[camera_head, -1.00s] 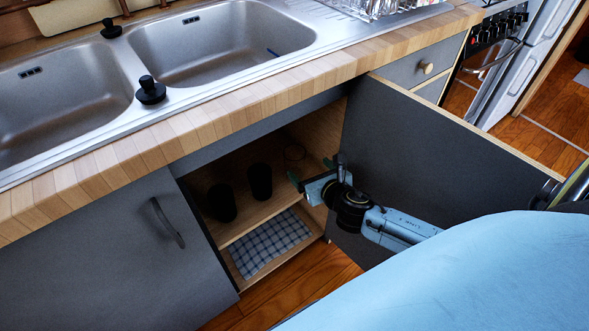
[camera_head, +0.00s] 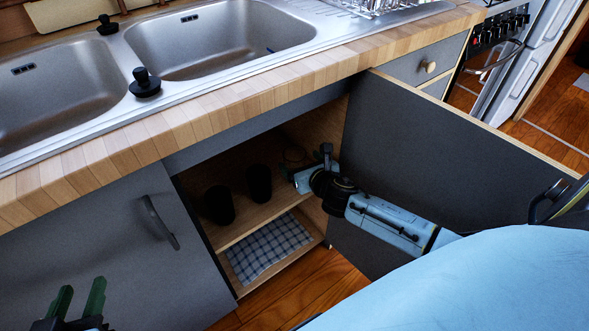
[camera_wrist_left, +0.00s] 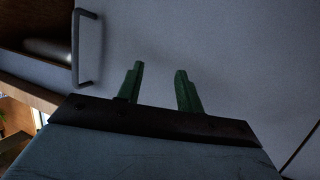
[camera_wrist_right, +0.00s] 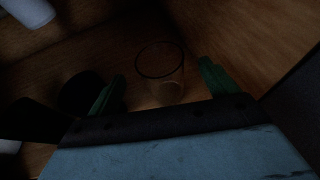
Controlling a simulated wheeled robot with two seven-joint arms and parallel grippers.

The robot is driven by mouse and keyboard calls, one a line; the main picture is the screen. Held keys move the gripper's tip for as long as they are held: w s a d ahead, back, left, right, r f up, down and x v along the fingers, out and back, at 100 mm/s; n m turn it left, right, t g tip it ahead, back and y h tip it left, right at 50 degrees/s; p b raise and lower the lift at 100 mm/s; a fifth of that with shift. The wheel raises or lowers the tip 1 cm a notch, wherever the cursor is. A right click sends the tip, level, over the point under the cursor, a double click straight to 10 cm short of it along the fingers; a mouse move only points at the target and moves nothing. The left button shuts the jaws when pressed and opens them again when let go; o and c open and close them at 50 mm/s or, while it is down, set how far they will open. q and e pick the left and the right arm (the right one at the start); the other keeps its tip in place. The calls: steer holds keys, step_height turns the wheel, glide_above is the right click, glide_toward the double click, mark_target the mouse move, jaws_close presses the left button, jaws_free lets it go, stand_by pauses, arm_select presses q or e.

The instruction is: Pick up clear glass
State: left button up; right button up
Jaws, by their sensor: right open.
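A clear glass (camera_wrist_right: 165,88) stands on the wooden cabinet shelf (camera_wrist_right: 125,45). In the right wrist view it is ahead of my right gripper (camera_wrist_right: 162,71), between the lines of its two spread green fingers, and nothing is gripped. In the head view the glass (camera_head: 295,154) is a faint rim at the back right of the shelf, with my right gripper (camera_head: 290,173) just in front of it; whether they touch cannot be told. My left gripper (camera_head: 81,299) is open and empty in front of the closed left door. It also shows in the left wrist view (camera_wrist_left: 159,75).
Two dark cups (camera_head: 219,205) (camera_head: 259,183) stand on the shelf left of my right gripper. The open cabinet door (camera_head: 440,150) is close on the right of my right arm. A checkered cloth (camera_head: 268,246) lies below. The countertop (camera_head: 215,115) overhangs the opening.

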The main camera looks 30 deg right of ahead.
mark_target(290, 152)
steer(key=b+x, duration=0.1)
steer(key=x, duration=0.2)
steer(key=shift+f+b, duration=0.1)
steer(key=shift+b, duration=0.3)
steer(key=shift+w, duration=0.2)
steer(key=c, duration=1.3)
arm_select(q)
step_height(290, 152, up, 8)
steer(key=d+t+h, duration=0.1)
steer(key=t+h, duration=0.1)
steer(key=t, duration=0.3)
steer(key=shift+w+d, duration=0.35)
steer(key=shift+w, duration=0.1)
arm_select(e)
steer(key=shift+c, duration=0.9)
